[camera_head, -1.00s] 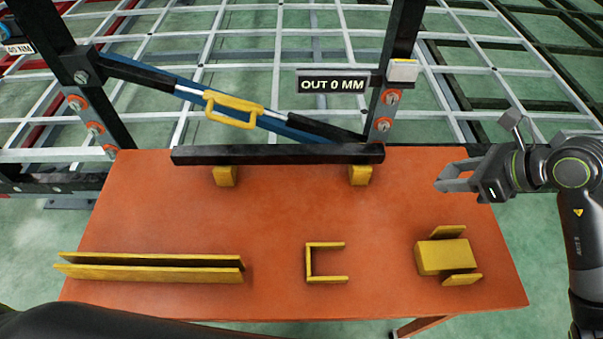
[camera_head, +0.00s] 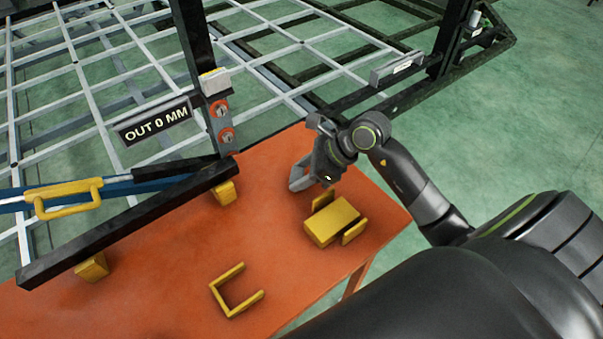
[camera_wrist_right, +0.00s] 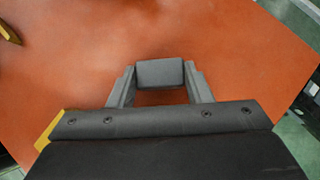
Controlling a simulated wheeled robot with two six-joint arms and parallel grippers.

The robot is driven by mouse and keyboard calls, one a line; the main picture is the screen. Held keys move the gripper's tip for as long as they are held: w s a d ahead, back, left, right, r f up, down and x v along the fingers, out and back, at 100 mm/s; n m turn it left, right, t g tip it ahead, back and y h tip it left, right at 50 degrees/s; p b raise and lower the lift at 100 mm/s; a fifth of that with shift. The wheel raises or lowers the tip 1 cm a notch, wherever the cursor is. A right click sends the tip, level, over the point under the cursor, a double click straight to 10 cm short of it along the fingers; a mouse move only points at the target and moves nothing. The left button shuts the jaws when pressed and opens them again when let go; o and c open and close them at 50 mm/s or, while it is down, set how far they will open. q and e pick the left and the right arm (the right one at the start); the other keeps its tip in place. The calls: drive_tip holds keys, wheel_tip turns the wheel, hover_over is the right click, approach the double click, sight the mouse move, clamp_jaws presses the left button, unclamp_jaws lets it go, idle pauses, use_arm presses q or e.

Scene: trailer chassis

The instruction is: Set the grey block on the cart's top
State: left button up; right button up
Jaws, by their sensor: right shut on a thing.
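The grey block (camera_wrist_right: 160,73) sits between the fingertips of my right gripper in the right wrist view, with the orange top behind it. My right gripper (camera_head: 299,183) is shut on it, over the far right part of the cart's orange top (camera_head: 185,255) in the head view. There the fingers are small and the block is hard to tell from them. I cannot tell whether the block touches the top. My left gripper is not in view.
A yellow block between yellow plates (camera_head: 332,221) stands just in front of my right gripper. A yellow U-shaped bracket (camera_head: 232,296) lies nearer. A black bar (camera_head: 130,225) on yellow supports crosses the left side. A post with an "OUT 0 MM" sign (camera_head: 153,121) stands behind.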

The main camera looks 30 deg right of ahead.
drive_tip(key=shift+f, duration=0.35)
drive_tip(key=shift+f, duration=0.15)
drive_tip(key=o, duration=1)
drive_tip(key=shift+o, duration=0.2)
drive_tip(key=shift+r, duration=0.2)
drive_tip(key=v, duration=1.2)
